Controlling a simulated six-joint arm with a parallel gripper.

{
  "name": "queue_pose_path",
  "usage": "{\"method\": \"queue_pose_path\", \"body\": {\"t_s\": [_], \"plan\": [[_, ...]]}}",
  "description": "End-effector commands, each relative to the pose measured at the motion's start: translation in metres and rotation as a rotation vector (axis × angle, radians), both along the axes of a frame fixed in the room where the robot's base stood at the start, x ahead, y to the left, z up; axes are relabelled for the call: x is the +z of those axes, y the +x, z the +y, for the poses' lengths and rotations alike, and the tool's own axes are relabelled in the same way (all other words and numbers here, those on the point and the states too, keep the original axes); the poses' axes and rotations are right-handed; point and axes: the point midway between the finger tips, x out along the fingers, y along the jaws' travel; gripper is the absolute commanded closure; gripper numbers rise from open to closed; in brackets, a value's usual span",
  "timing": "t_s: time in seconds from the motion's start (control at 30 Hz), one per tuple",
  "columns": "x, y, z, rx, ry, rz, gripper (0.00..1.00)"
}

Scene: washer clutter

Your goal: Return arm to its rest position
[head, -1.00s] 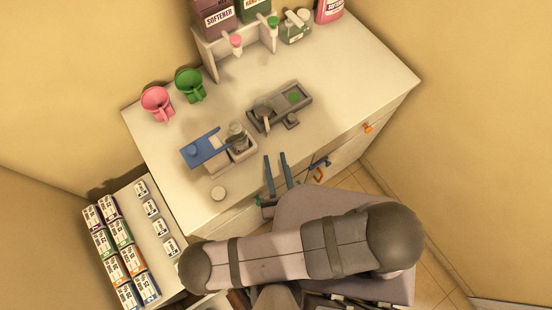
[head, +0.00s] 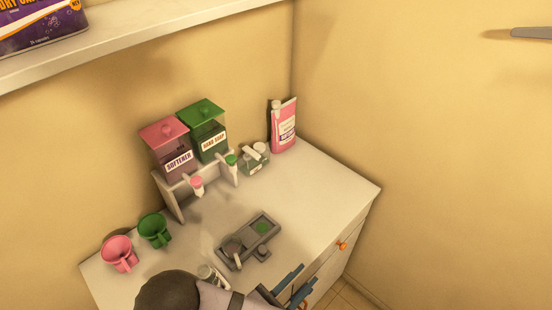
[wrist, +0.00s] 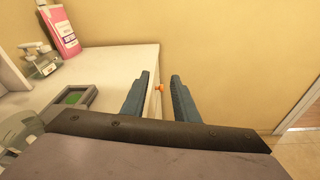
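My gripper (head: 293,281) is at the bottom of the head view, by the front edge of the white cabinet top. Its two blue fingers also show in the wrist view (wrist: 161,76). They are apart with nothing held between them. The orange knob (wrist: 159,87) on the cabinet front shows beyond the gap between the fingers, and the knob also appears in the head view (head: 342,246). Part of my arm covers the lower edge of the head view and hides the near part of the cabinet top.
A shelf (head: 140,38) is above.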

Motion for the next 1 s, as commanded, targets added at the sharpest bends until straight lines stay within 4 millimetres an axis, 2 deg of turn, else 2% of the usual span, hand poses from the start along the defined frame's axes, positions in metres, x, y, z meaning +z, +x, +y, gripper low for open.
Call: {"method": "queue_pose_path", "body": {"t_s": [0.03, 0.13, 0.2, 0.33, 0.5, 0.63, 0.8, 1.0], "plan": [[0.006, -0.001, -0.016, -0.131, 0.055, 0.008, 0.73], [0.014, -0.013, -0.045, -0.375, 0.161, 0.026, 0.73], [0.019, -0.023, -0.061, -0.54, 0.244, 0.036, 0.73], [0.024, -0.043, -0.079, -0.831, 0.419, 0.04, 0.73], [0.03, -0.062, -0.085, -1.178, 0.687, 0.007, 0.73], [0.036, -0.065, -0.081, -1.406, 0.919, -0.055, 0.73], [0.049, -0.053, -0.077, -1.629, 1.224, -0.186, 0.73], [0.065, -0.034, -0.08, -1.756, 1.483, -0.342, 0.73]]}}
